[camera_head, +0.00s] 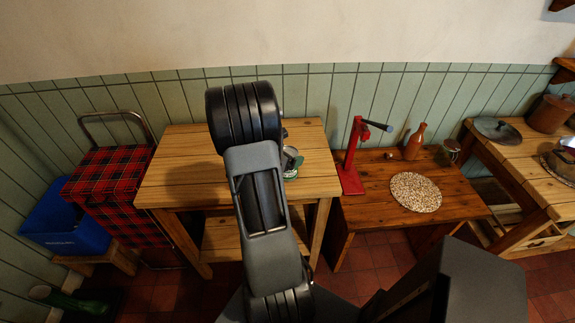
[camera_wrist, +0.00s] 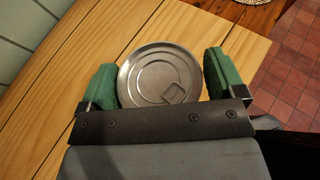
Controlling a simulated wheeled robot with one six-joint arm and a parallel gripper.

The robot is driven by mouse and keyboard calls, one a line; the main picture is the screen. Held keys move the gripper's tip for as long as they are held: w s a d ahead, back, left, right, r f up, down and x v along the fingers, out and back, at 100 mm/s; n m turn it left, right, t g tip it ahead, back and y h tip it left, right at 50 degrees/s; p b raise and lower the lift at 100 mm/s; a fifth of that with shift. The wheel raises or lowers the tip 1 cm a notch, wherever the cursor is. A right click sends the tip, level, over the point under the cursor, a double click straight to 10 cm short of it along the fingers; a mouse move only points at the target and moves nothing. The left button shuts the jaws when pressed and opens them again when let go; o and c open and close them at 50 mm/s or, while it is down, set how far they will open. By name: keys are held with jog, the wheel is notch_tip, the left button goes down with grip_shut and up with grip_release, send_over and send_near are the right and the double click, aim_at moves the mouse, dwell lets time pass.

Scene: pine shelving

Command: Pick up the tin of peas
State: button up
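A tin with a bare ringed metal lid and pull tab (camera_wrist: 160,76) stands on the pine table in the wrist view. Its label is hidden from there, so I cannot read that it is peas. My gripper (camera_wrist: 160,85) has one green finger pad on each side of the tin. Both pads are very close to the lid's rim; I cannot tell whether they press on it.
The pine table (camera_head: 178,165) is otherwise clear. To its right, a lower table (camera_head: 365,188) carries a red lever press (camera_head: 352,165), a brown bottle (camera_head: 415,142) and a round speckled mat (camera_head: 416,192). A tartan box (camera_head: 108,190) and blue bin (camera_head: 62,225) stand left.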

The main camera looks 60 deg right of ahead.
jog(key=c, duration=0.9)
jog(key=shift+r, duration=0.1)
